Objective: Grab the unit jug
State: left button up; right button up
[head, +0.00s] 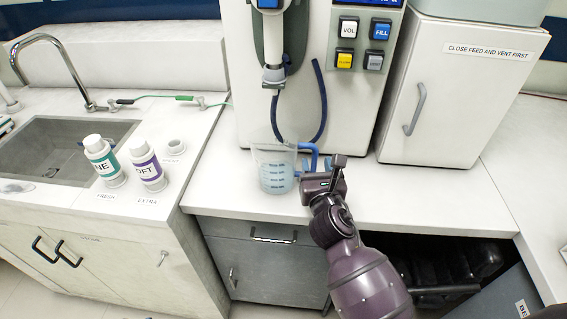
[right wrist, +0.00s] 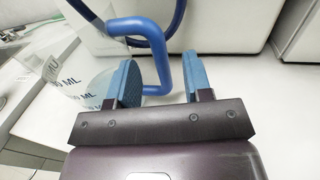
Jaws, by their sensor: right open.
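The unit jug (head: 274,170) is a clear measuring jug with blue marks and a blue handle (head: 309,152). It stands on the white counter below the machine's nozzle. My right gripper (head: 325,166) is beside the jug on its handle side. In the right wrist view the jug's clear wall (right wrist: 85,78) is at the left. Its blue handle (right wrist: 163,62) comes down between the two blue finger pads of my open right gripper (right wrist: 160,84). I cannot tell whether either pad touches the handle. My left gripper is not in view.
A white machine with buttons (head: 345,58) and a dark blue hose (head: 322,105) stands behind the jug. A white cabinet (head: 440,95) is at the right. Two labelled bottles (head: 103,160) (head: 147,165) stand by the sink (head: 60,150) at the left. The counter right of my gripper is clear.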

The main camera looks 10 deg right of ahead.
jog(key=shift+w+d+f, duration=0.15)
jog(key=shift+w, duration=1.2)
jog(key=shift+w+d+f, duration=0.1)
jog(key=shift+w, duration=1.2)
grip_shut()
